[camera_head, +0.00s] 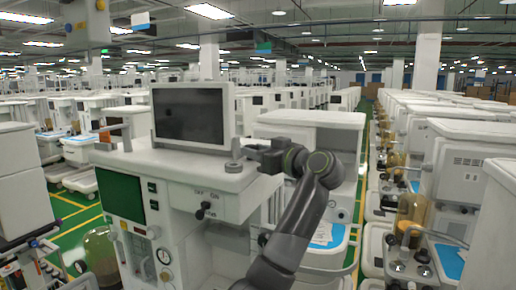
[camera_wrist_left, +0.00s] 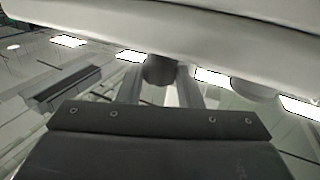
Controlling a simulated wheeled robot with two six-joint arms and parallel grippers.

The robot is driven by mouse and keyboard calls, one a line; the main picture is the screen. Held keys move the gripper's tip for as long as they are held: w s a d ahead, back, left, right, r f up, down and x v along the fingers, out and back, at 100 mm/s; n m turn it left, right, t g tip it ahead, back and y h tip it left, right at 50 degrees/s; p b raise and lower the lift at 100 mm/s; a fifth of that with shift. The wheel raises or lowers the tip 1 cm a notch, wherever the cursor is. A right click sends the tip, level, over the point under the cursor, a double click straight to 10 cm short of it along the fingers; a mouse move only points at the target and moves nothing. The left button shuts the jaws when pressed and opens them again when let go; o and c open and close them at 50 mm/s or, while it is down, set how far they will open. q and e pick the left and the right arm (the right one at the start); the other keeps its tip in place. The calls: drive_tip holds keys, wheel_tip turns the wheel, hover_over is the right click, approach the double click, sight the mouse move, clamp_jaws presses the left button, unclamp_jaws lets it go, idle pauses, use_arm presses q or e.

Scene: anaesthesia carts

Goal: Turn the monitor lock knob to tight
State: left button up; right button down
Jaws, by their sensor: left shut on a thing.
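The monitor (camera_head: 193,115) stands upright on top of the white anaesthesia cart (camera_head: 180,170); its screen is dark. A small grey knob (camera_head: 234,166) with a short upright post is on the cart top, right of the monitor. My left gripper (camera_head: 252,150) comes in from the right at the knob's height, fingers pointing left. In the left wrist view, its two fingers (camera_wrist_left: 160,88) are shut on the dark knob (camera_wrist_left: 158,69), close to a white panel edge. The knob's turn position cannot be read. My right gripper is not in view.
A second white cart (camera_head: 310,120) stands right behind my left arm. Another round pale part (camera_wrist_left: 253,88) shows beside the fingers in the left wrist view. Dials and small knobs cover the cart's front. A green aisle (camera_head: 366,150) with yellow lines runs between the rows.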

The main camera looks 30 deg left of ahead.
use_arm(q)
drive_tip(key=shift+s+r+m+t+h+p, duration=0.15)
drive_tip(key=shift+m+t+h+p, duration=0.15)
drive_tip(key=shift+m+t+p, duration=0.35)
drive_tip(key=shift+t, duration=0.55)
drive_tip(key=o, duration=1)
drive_tip(key=shift+r+b+v, duration=0.15)
drive_tip(key=shift+b+v, duration=1.35)
drive_tip(key=shift+v, duration=2.85)
drive_tip(key=shift+r+b+v, duration=0.1)
drive_tip(key=shift+b+v, duration=1.4)
drive_tip(key=shift+v, duration=2.85)
drive_tip(key=shift+a+f, duration=0.1)
drive_tip(key=shift+f, duration=0.05)
